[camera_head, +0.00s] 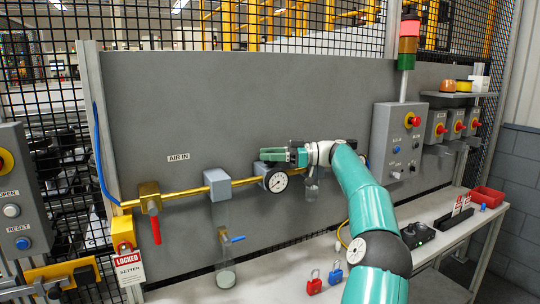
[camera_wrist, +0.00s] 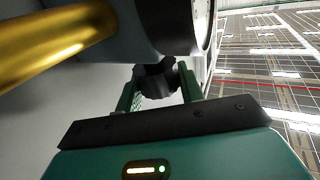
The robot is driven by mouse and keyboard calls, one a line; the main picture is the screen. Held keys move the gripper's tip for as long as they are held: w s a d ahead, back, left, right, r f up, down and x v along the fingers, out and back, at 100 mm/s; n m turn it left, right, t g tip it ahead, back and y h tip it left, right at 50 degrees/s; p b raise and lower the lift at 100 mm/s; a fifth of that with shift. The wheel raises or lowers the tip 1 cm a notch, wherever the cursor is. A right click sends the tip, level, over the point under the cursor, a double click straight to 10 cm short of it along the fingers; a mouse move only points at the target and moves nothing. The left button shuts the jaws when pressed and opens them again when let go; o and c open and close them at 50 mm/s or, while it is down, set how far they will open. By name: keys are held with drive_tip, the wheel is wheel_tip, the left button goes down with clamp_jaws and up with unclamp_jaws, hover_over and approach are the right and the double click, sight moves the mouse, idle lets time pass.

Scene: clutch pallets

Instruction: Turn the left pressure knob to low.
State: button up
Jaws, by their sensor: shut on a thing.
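In the wrist view, a dark, ridged pressure knob (camera_wrist: 157,88) sticks out of a grey regulator body (camera_wrist: 135,28). The two green fingers of my gripper (camera_wrist: 159,80) stand on either side of it and are shut on it. In the head view, my gripper (camera_head: 274,155) lies level from the right, just above the regulator with the round white gauge (camera_head: 277,182). The knob is hidden behind the fingers there. I cannot read the knob's setting, and the gauge needle is too small to read.
A brass pipe (camera_head: 185,193) runs along the grey panel (camera_head: 240,90) to the regulator. A red-handled valve (camera_head: 153,222) and a grey block (camera_head: 220,185) with a clear bowl sit to the left. A bench (camera_head: 440,250) with red and blue padlocks (camera_head: 315,283) stands below.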

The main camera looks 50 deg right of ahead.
drive_tip(key=shift+n+g+y, duration=0.4)
drive_tip(key=shift+n+g, duration=0.1)
drive_tip(key=o, duration=1)
drive_tip(key=shift+r, duration=0.1)
drive_tip(key=shift+r, duration=1.3)
drive_tip(key=s+a+r, duration=0.6)
drive_tip(key=s, duration=0.1)
drive_tip(key=s+a+r, duration=0.3)
drive_tip(key=r, duration=0.1)
drive_tip(key=shift+s+r, duration=0.1)
drive_tip(key=shift+s, duration=0.3)
